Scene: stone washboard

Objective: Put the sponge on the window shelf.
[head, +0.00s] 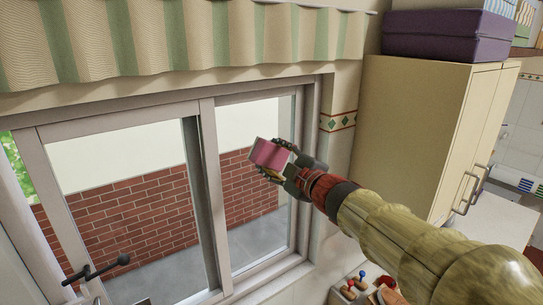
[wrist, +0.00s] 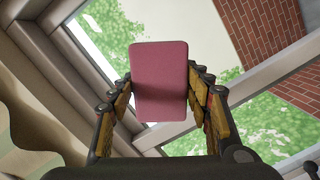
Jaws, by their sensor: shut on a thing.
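The sponge (head: 269,152) is a pink block held up in front of the right-hand window pane in the head view. It also shows as a dull red slab in the middle of the wrist view (wrist: 160,80). My gripper (head: 283,160) is shut on the sponge. In the wrist view its two fingers (wrist: 160,98) stand on either side of the sponge. The sponge is in the air, and nothing is seen under it. The window shelf cannot be made out for certain. A pale ledge (head: 262,282) runs along the bottom of the window frame.
A window handle (head: 97,269) sticks out at the lower left. A striped curtain (head: 180,40) hangs above the window. A cream cabinet (head: 425,130) with a purple box (head: 445,35) on top stands at the right. Several small items (head: 355,284) lie low near the bottom, right of centre.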

